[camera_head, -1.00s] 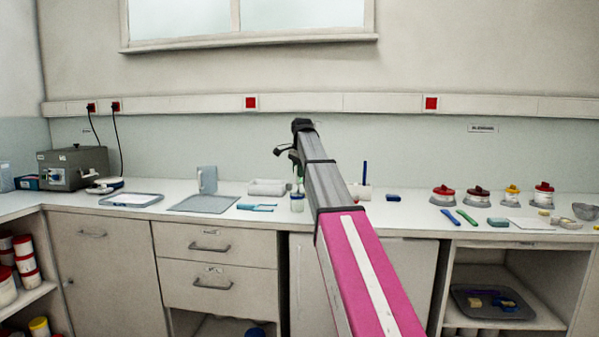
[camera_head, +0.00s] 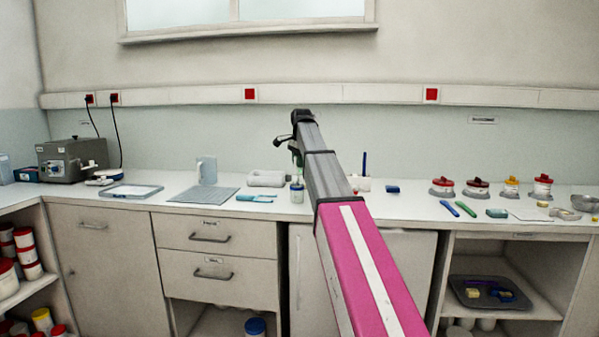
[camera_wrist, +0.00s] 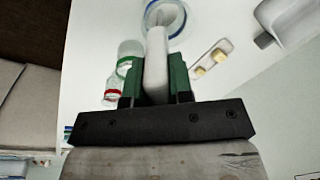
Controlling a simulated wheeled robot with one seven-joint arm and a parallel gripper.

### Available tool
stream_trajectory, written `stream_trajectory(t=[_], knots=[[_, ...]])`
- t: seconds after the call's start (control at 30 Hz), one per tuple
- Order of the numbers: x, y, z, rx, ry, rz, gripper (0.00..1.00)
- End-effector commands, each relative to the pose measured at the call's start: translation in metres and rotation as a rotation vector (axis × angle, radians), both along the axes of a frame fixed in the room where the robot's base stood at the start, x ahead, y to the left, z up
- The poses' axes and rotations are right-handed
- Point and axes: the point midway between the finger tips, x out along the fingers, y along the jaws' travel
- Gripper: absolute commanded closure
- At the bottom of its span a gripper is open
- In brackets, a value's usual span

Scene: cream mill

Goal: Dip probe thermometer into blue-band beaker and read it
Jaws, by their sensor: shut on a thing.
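My gripper (camera_wrist: 155,85) has green fingers shut on a pale grey-white handle (camera_wrist: 155,65), taken as the probe thermometer. Its far end overlaps the mouth of the blue-band beaker (camera_wrist: 177,33) at the top of the wrist view. I cannot tell whether the tip is in liquid, and no reading is visible. A green-band vessel (camera_wrist: 130,48) and a red-band vessel (camera_wrist: 112,88) stand to the left. In the head view my gripper (camera_head: 297,158) is above a small beaker (camera_head: 297,194) on the counter, partly hidden by my arm.
A white block-like holder (camera_head: 266,178) is behind. Several lidded jars (camera_head: 442,186) stand at the right. The counter's front strip is mostly clear.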

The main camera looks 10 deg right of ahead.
Motion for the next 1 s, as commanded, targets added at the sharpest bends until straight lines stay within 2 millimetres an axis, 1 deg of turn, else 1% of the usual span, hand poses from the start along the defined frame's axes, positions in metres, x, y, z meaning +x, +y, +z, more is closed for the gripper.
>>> stream_trajectory(t=[0.27,0.37,1.0], knots=[[0.000,0.000,0.000,0.000,0.000,0.000,1.00],[0.000,0.000,0.003,0.000,-0.001,0.000,1.00],[0.001,0.000,0.042,0.000,-0.001,0.000,1.00]])
